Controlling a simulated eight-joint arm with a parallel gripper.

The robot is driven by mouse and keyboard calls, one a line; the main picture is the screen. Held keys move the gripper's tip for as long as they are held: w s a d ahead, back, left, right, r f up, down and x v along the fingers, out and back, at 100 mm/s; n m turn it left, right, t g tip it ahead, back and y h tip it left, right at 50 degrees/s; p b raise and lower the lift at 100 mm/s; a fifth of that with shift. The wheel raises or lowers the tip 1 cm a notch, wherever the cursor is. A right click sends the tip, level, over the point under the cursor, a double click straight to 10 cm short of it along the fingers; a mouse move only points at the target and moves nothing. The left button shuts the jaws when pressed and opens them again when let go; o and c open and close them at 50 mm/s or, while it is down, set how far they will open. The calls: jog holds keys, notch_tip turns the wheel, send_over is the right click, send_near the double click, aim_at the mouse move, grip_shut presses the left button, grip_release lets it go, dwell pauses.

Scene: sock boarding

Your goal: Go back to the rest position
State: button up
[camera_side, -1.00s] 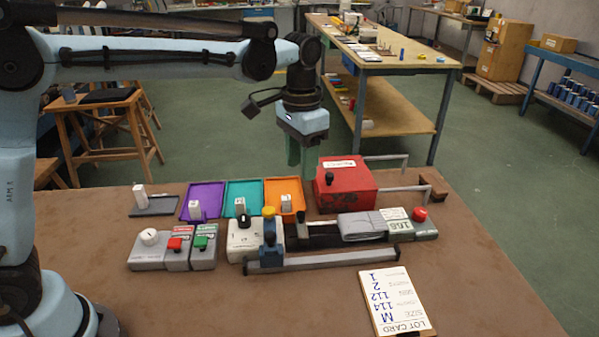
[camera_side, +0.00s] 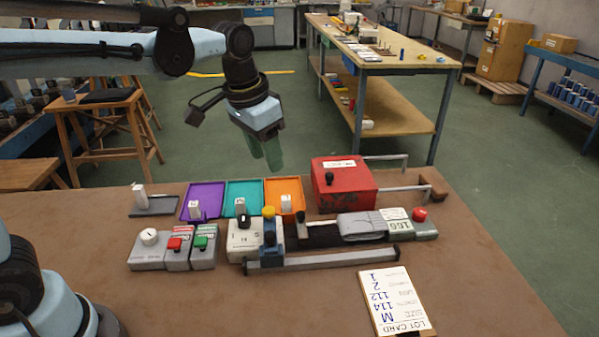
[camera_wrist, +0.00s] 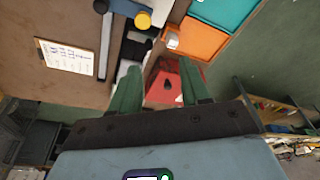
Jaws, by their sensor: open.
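My gripper (camera_side: 265,153) hangs in the air above the back edge of the table (camera_side: 130,295), behind the teal and orange trays. Its two green fingers tilt down and to the right in the side view. In the wrist view the fingers (camera_wrist: 158,90) stand well apart, with nothing between them that they hold. Below them, at a distance, the red box (camera_wrist: 165,82) shows partly between the fingers. My gripper touches nothing.
A red box (camera_side: 345,188) stands at the back right. Purple (camera_side: 203,187), teal (camera_side: 235,187) and orange (camera_side: 275,187) trays line the back. Grey button boxes (camera_side: 150,257), a white knob box (camera_side: 245,236) and a folded grey sock-like piece (camera_side: 362,226) sit in the middle. A lot card (camera_side: 397,301) lies at the front right.

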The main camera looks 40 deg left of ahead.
jog(key=s+a+f+n+t, duration=0.1)
jog(key=s+a+f+t, duration=0.1)
jog(key=s, duration=0.3)
jog(key=s+a+f+n+t, duration=0.1)
jog(key=s+a+f+t, duration=0.1)
jog(key=s, duration=0.3)
jog(key=shift+s+a+f+t, duration=0.2)
jog(key=shift+a+f+t, duration=0.15)
jog(key=shift+a, duration=0.1)
